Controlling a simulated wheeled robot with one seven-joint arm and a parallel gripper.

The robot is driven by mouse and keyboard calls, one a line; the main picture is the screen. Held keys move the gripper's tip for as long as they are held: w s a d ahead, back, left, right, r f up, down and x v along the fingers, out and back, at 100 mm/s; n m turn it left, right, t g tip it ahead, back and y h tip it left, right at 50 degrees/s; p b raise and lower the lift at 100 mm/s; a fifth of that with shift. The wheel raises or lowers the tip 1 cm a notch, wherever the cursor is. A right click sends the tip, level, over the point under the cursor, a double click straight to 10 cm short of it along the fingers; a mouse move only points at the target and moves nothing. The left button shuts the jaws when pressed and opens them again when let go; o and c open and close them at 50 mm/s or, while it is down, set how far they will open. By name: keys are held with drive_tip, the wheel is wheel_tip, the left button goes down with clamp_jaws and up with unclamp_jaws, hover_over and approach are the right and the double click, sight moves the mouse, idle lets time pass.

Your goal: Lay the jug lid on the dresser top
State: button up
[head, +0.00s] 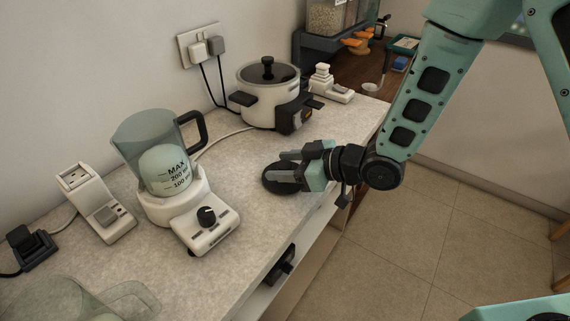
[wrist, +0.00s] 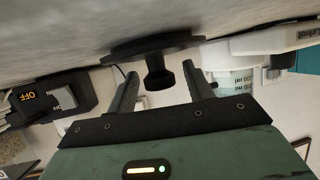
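The jug lid, a black disc with a knob (head: 283,188), lies flat on the grey speckled worktop near its front edge, knob up. It also shows in the wrist view (wrist: 145,46), where the picture is upside down. My gripper (head: 280,167) reaches in low from the right, its fingers over the lid. In the wrist view my gripper (wrist: 160,72) is open, with the knob between its fingertips and gaps on both sides. The clear jug (head: 150,133) stands open-topped on a white base. A brown wooden surface (head: 348,75) lies beyond the worktop; I cannot tell which one is the dresser top.
A white cooker (head: 268,97) with a black lid stands behind my gripper. A small white device (head: 330,87) is beside it. A tank (head: 331,20), a teal tray (head: 405,44) and orange objects (head: 357,42) occupy the wooden surface. The grey worktop (head: 235,160) is bare left of the lid.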

drive_tip(key=shift+d+r, duration=0.2)
drive_tip(key=shift+r, duration=0.05)
drive_tip(key=s+d+r+h+p, duration=0.2)
drive_tip(key=s+d+r+h, duration=0.25)
drive_tip(key=d, duration=0.45)
drive_tip(key=s+d+r+m+g+h, duration=0.1)
drive_tip(key=s+r+m+g+h, duration=0.1)
drive_tip(key=s, duration=0.8)
drive_tip(key=s+d+r+m+g+h, duration=0.1)
drive_tip(key=s+r+m+g+h, duration=0.2)
drive_tip(key=s, duration=0.6)
drive_tip(key=shift+s+d+r+g+h, duration=0.25)
drive_tip(key=shift+s+r+g+h, duration=0.2)
drive_tip(key=shift+r+h, duration=0.45)
